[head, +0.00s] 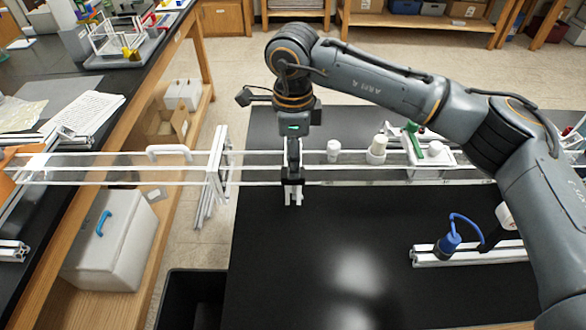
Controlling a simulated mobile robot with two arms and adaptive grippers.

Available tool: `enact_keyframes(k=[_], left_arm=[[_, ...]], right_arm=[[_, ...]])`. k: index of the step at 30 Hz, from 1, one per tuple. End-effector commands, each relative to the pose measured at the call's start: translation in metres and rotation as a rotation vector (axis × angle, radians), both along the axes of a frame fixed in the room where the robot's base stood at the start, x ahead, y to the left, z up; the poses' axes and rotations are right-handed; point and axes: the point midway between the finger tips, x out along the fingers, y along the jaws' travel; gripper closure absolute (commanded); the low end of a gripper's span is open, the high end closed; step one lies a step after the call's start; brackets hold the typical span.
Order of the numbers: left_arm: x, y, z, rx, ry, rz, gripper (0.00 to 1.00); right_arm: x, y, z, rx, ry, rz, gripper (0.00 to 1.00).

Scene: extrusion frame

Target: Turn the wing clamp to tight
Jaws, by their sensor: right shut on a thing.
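My right gripper (293,190) reaches straight down at the clear and silver rails of the extrusion frame (340,182), left of the picture's middle. It is shut on a small part at the rails, which I take to be the wing clamp. The fingers hide most of that part, so its wing and its angle cannot be made out. My left gripper is not in view.
A white block with a green handle (412,138) and white knobs (376,150) stand along the rails to the right. A blue-handled part (449,243) sits by a short rail (470,254) at the right. The front middle of the black tabletop (300,270) is clear.

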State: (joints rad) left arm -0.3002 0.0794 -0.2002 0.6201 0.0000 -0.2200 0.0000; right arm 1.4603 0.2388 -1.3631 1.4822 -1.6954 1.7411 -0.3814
Motion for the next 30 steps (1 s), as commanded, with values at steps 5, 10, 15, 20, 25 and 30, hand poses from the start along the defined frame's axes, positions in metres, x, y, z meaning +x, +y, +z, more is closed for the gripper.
enact_keyframes(k=[5, 10, 15, 20, 25, 30], left_arm=[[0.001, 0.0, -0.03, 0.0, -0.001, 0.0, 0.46], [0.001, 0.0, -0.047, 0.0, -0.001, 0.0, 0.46], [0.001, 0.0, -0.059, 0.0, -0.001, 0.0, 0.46], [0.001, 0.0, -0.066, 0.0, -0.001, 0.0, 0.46], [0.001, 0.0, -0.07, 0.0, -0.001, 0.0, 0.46], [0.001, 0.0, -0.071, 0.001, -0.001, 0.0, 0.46]], right_arm=[[0.001, 0.0, -0.006, 0.001, -0.004, -0.164, 0.88], [0.001, 0.0, -0.004, 0.001, -0.004, -0.307, 0.88], [0.001, 0.0, -0.003, 0.0, -0.003, -0.424, 0.88], [0.001, 0.0, -0.001, 0.001, -0.002, -0.501, 0.88], [0.001, 0.0, 0.0, 0.002, -0.001, -0.55, 0.88], [0.001, 0.0, 0.001, 0.002, -0.001, -0.57, 0.88]])
